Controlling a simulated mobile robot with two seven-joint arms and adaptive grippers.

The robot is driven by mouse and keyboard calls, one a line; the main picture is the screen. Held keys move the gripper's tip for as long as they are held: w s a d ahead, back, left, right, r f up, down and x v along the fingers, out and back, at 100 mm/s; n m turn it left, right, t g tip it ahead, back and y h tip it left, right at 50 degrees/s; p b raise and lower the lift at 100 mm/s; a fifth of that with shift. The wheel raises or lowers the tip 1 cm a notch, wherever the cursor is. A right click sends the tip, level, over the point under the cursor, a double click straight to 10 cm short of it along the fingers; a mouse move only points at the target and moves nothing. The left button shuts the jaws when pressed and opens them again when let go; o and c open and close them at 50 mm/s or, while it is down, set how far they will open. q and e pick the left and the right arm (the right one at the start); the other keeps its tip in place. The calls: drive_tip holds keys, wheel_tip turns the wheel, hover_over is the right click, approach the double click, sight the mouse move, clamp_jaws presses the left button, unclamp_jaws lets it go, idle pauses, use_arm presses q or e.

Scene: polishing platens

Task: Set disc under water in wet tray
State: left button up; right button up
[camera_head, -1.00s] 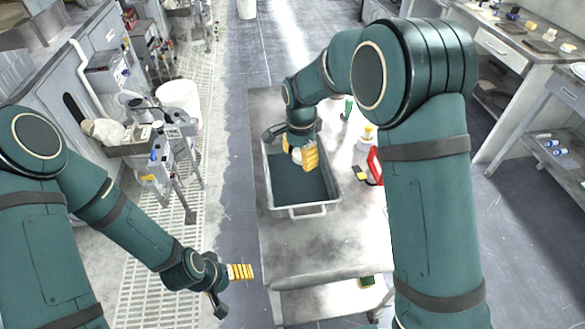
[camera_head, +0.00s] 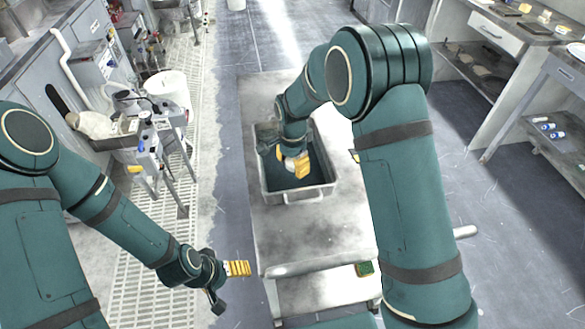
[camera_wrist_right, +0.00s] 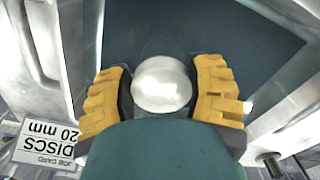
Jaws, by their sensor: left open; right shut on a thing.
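In the right wrist view the fingers are shut on a shiny silver-white round disc (camera_wrist_right: 162,84), one finger on each side. I cannot tell whether the disc touches the water. In the head view the fingers mostly hide the disc. My left gripper (camera_head: 238,268) is open and empty, left of the cart's near end.
The tray's walls stand close around my right gripper. A job card (camera_wrist_right: 46,143) reading "DISCS 20 mm" shows in the wrist view. The cart's near top (camera_head: 310,235) is bare. A white bucket (camera_head: 168,90) stands by the machines at left; shelves line the right.

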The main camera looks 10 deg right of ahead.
sight(292, 178)
wheel_tip(292, 178, down, 2)
drive_tip(key=shift+w, duration=0.1)
drive_tip(key=shift+f+b, duration=0.4)
drive_tip(key=shift+f, duration=0.1)
drive_tip(key=shift+f, duration=0.1)
drive_tip(key=o, duration=1.2)
